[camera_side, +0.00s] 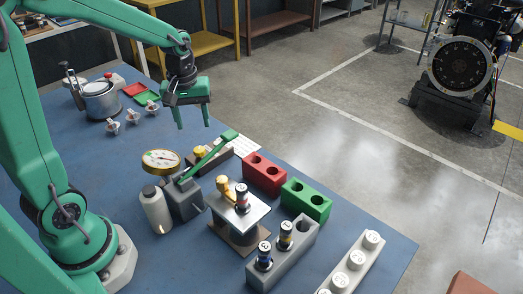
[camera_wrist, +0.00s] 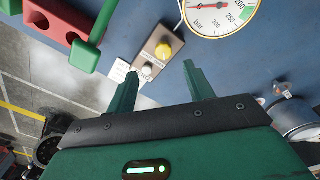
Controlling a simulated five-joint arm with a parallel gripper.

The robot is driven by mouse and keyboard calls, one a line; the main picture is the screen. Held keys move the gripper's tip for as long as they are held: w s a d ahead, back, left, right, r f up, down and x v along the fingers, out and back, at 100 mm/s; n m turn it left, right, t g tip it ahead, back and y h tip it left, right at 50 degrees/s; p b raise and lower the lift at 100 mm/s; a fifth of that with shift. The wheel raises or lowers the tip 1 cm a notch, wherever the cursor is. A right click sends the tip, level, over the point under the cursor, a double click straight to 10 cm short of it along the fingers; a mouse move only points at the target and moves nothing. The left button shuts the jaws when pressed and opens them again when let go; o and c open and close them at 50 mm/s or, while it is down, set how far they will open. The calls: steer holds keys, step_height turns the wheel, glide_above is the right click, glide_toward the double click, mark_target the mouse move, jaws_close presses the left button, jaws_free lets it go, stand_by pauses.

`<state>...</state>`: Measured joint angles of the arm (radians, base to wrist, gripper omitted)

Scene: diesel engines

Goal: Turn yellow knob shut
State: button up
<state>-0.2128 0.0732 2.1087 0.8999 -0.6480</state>
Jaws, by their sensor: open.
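The yellow knob (camera_wrist: 164,50) sits on a small brown box (camera_wrist: 149,57), with a pale knob (camera_wrist: 147,71) beside it. In the side view the yellow knob (camera_side: 199,152) shows behind the green lever (camera_side: 205,158), which hides part of the box. My gripper (camera_side: 193,127) is open and empty, pointing down, above and behind the box in the side view. In the wrist view the yellow knob appears beyond my fingertips, roughly between them. The fingers are apart from it.
A pressure gauge (camera_side: 160,160) stands beside the knob box, near the green lever. Red (camera_side: 265,172) and green (camera_side: 306,199) blocks with holes lie to the right. A metal pot (camera_side: 100,99) and several small valve-like parts stand at left.

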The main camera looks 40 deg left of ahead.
mark_target(199, 149)
steer(key=shift+w+a+f+n+g, duration=0.15)
steer(key=shift+w+a+f+n, duration=0.25)
steer(key=shift+f, duration=0.3)
steer(key=shift+w+a+f+n+g, duration=0.15)
steer(key=shift+w+a+f+n, duration=0.15)
steer(key=shift+f, duration=0.35)
steer(key=shift+s+f, duration=0.1)
steer(key=shift+f, duration=3.8)
steer(key=shift+c, duration=0.4)
steer(key=c, duration=0.9)
